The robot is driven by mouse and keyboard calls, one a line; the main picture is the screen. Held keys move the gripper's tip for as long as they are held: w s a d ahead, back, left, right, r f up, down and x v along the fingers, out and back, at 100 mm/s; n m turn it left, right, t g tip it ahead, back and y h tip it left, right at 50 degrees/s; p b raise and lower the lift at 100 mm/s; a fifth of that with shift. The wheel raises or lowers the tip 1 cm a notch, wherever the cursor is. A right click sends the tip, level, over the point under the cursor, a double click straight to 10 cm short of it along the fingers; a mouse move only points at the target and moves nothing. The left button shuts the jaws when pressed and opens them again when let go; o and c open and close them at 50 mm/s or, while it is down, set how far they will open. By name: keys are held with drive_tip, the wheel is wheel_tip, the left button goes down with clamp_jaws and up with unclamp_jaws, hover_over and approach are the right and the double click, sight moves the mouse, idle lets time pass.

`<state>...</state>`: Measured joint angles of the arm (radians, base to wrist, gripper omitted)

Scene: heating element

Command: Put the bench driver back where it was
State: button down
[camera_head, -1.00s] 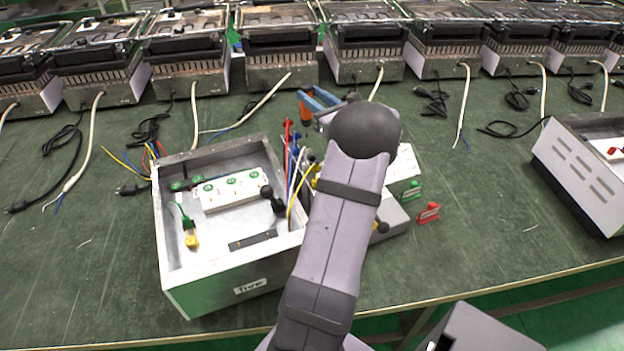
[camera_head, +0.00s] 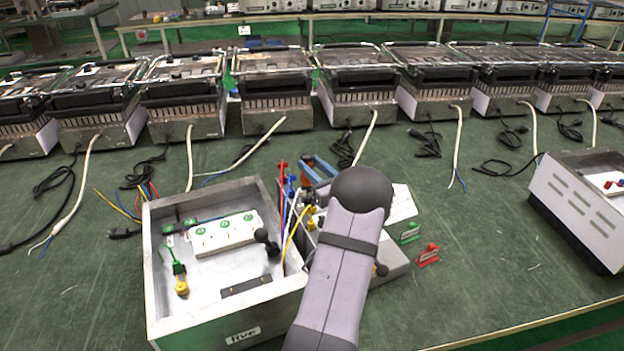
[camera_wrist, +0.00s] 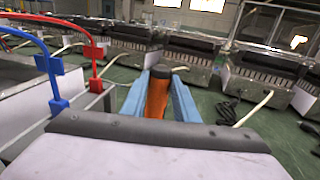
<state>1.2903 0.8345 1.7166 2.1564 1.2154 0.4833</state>
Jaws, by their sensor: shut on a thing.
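In the wrist view, my gripper (camera_wrist: 163,95) has its two blue fingers closed on an orange bench driver (camera_wrist: 156,96) with a dark end. The driver is held between the fingers, above the green bench. In the head view, the blue fingers of my gripper (camera_head: 318,168) show just past my grey arm, behind the open metal box. A bit of the orange driver (camera_head: 306,164) shows beside them. Most of the driver and the wrist are hidden by my arm. Where its resting place is cannot be told.
Grills line the back. Bench (camera_head: 480,290) at front right is clear.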

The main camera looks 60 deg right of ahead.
drive_tip(key=shift+f, duration=1.8)
drive_tip(key=shift+f, duration=0.1)
drive_tip(key=shift+f+b, duration=0.25)
drive_tip(key=shift+b, duration=0.15)
drive_tip(key=c, duration=1.8)
unclamp_jaws()
drive_tip(key=shift+f, duration=0.15)
drive_tip(key=o, duration=0.4)
drive_tip(key=v, duration=1.2)
drive_tip(key=shift+r, duration=0.4)
